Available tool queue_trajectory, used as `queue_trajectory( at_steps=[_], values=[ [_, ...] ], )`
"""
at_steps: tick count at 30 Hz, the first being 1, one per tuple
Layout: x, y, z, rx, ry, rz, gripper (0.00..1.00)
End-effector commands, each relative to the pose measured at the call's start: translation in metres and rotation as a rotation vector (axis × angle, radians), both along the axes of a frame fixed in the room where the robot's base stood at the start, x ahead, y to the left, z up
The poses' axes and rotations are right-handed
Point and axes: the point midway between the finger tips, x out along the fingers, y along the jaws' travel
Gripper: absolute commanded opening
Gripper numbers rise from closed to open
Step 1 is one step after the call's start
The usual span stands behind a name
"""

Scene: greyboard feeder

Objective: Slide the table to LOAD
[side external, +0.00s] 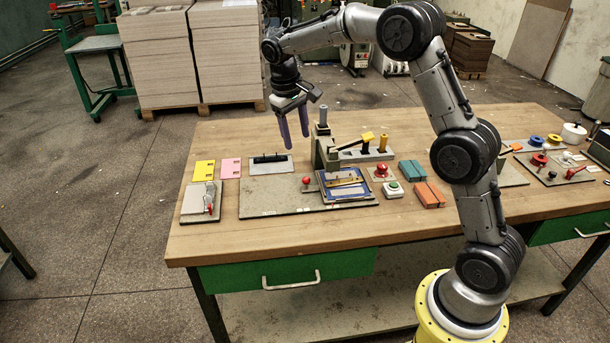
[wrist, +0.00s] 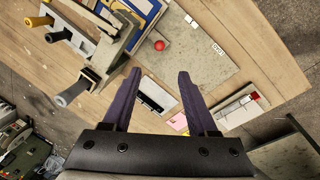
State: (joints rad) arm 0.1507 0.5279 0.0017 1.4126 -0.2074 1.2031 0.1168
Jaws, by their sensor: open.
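A blue-framed sliding table (side external: 346,188) sits on the right part of a grey base plate (side external: 275,201), beside an upright grey press frame (side external: 325,150). Its blue edge also shows at the top of the wrist view (wrist: 152,16). A red ball knob (side external: 306,181) stands at the table's left side; it also shows in the wrist view (wrist: 159,45). My gripper (side external: 294,138) is open and empty, pointing down, above the back of the plate and apart from the knob. Small white labels (wrist: 217,51) lie along the plate's edge; I cannot read them surely.
A dark slotted holder (side external: 270,160) lies behind the plate. Yellow (side external: 204,169) and pink (side external: 231,168) cards lie left of it, with a clamp board (side external: 201,203) in front. A red button (side external: 382,170), a green button (side external: 393,188) and teal and orange blocks stand right. The plate's left part is clear.

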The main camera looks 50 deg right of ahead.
Motion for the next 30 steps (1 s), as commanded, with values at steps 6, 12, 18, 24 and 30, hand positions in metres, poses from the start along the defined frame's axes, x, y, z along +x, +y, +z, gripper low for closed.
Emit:
queue_trajectory(
  at_steps=[6,12,18,24,30],
  values=[
    [-0.002,-0.006,-0.02,0.002,0.016,-0.006,0.59],
    [-0.004,-0.012,-0.056,0.003,0.018,-0.007,0.59],
    [-0.005,-0.019,-0.094,0.003,0.015,-0.006,0.59],
    [-0.006,-0.025,-0.125,0.003,0.015,-0.005,0.59],
    [-0.006,-0.028,-0.139,0.002,0.012,-0.005,0.59]
  ],
)
